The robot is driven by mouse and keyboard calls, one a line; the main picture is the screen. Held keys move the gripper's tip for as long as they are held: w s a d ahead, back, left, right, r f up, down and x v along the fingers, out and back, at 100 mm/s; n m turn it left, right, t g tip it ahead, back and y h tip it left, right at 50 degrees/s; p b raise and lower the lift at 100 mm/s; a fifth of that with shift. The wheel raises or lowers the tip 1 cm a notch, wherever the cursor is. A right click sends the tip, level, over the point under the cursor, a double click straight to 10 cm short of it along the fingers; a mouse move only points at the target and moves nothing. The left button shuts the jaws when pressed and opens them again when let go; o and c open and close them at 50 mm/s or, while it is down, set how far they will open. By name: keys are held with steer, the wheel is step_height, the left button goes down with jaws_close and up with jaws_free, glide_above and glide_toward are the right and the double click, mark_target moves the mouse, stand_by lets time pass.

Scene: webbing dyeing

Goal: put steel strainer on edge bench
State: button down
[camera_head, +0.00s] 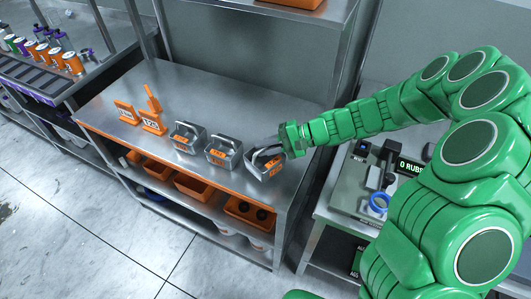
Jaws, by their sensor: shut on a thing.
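My gripper (276,146) is at the right end of a steel bench with an orange front edge (180,157). It is shut on a grey steel strainer (266,168), a basket-like piece with an orange label. The strainer looks slightly tilted; I cannot tell whether it touches the bench top. Its back part and the fingertips are partly hidden. Two similar grey steel pieces with orange labels, one in the middle (221,153) and one further left (185,139), stand upright on the bench beside it.
Two orange holders (151,121) stand on the bench further left. Orange bins (250,214) fill the shelf below. A side table (350,205) with a scale-like device is to the right. The bench top behind the row is clear.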

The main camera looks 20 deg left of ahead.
mark_target(266, 165)
steer(key=shift+w+a+f, duration=0.2)
steer(key=shift+w+f, duration=0.05)
steer(key=shift+f, duration=1.55)
steer(key=c, duration=1.1)
jaws_free()
steer(key=shift+f, duration=0.1)
steer(key=v, duration=1.2)
